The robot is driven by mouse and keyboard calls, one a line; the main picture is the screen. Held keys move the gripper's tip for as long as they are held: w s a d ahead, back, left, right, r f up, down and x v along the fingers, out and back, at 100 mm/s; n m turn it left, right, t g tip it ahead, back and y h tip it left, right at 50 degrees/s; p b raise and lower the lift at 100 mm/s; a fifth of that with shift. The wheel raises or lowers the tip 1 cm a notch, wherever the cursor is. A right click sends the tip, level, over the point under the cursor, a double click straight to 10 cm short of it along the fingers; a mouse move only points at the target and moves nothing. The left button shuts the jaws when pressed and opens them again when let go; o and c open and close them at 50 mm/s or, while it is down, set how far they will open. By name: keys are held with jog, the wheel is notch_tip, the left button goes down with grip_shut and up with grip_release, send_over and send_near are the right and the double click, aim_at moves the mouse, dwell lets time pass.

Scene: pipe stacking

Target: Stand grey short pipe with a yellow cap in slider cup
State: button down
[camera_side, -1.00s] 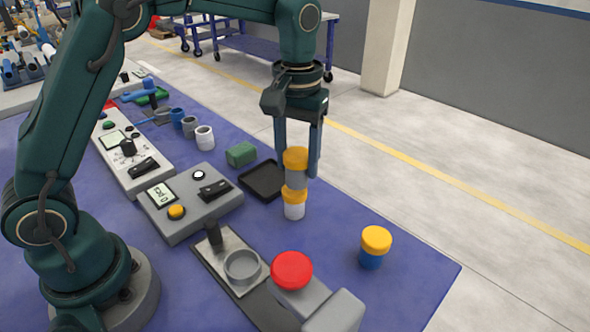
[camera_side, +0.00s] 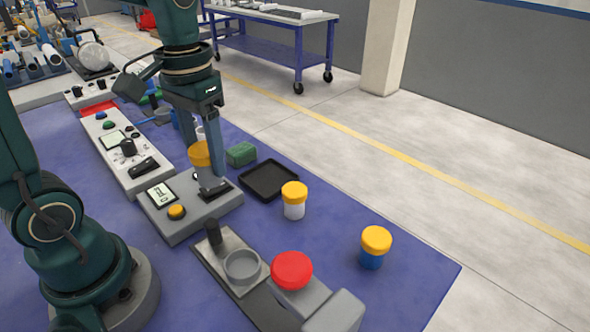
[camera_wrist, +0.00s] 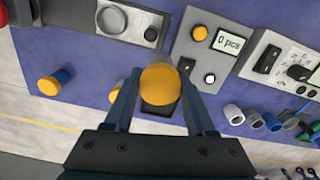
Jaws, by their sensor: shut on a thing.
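My gripper (camera_side: 204,160) is shut on the grey short pipe, above the grey counter box. Its yellow cap (camera_side: 200,154) faces up; the grey body is hard to make out beside the finger. In the wrist view the cap (camera_wrist: 161,84) sits between the fingers (camera_wrist: 160,100). The slider cup (camera_side: 242,265) is a grey ring on a metal plate at the front, to the right of and nearer than my gripper. It looks empty. The cup also shows in the wrist view (camera_wrist: 111,20), at the upper left.
A white pipe with a yellow cap (camera_side: 294,202) and a blue pipe with a yellow cap (camera_side: 374,247) stand on the mat. A red button (camera_side: 291,270) is beside the cup; a dark upright handle (camera_side: 213,232) is behind it. A black tray (camera_side: 268,180) and green block (camera_side: 241,154) lie behind.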

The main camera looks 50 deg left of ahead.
jog(key=s, duration=0.3)
jog(key=n, duration=0.1)
send_over(244, 269)
notch_tip(244, 269, down, 6)
jog(key=shift+r, duration=0.1)
jog(key=shift+f, duration=2.05)
jog(key=shift+f, duration=0.1)
jog(key=shift+c, duration=1.1)
grip_release()
